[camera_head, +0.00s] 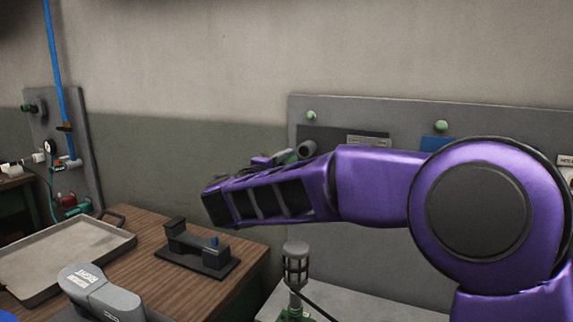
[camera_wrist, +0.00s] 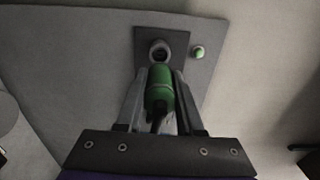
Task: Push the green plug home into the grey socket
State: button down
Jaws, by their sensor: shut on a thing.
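In the wrist view, the green plug (camera_wrist: 159,92) is held lengthwise between the two grey fingers of my gripper (camera_wrist: 161,75). A dark cable end shows behind it. The grey socket (camera_wrist: 160,49) is a round ring with a dark opening on a dark plate, straight ahead of the plug's front end. The plug's front is outside the socket's opening; whether it touches the rim I cannot tell. In the head view my purple arm hides most of the gripper and the plug. A grey round piece (camera_head: 306,149) beside it may be the socket.
A grey panel (camera_head: 350,225) with green knobs stands against the wall. A green knob (camera_wrist: 198,53) sits right of the socket. A wooden table (camera_head: 150,255) at left bears a tray (camera_head: 60,262) and a dark fixture (camera_head: 200,255). A caged lamp-like post (camera_head: 295,265) stands below my arm.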

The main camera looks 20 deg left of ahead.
aim_at(294, 157)
jog(key=shift+w+d+r+p, duration=0.15)
jog(key=shift+w+p, duration=0.2)
jog(key=shift+w, duration=0.75)
jog(key=shift+w+d+f+p, duration=0.1)
jog(key=shift+w+p, duration=0.25)
jog(key=shift+w, duration=1.5)
jog(key=shift+w, duration=0.75)
jog(key=shift+c, duration=2.3)
grip_release()
jog(key=shift+d, duration=0.1)
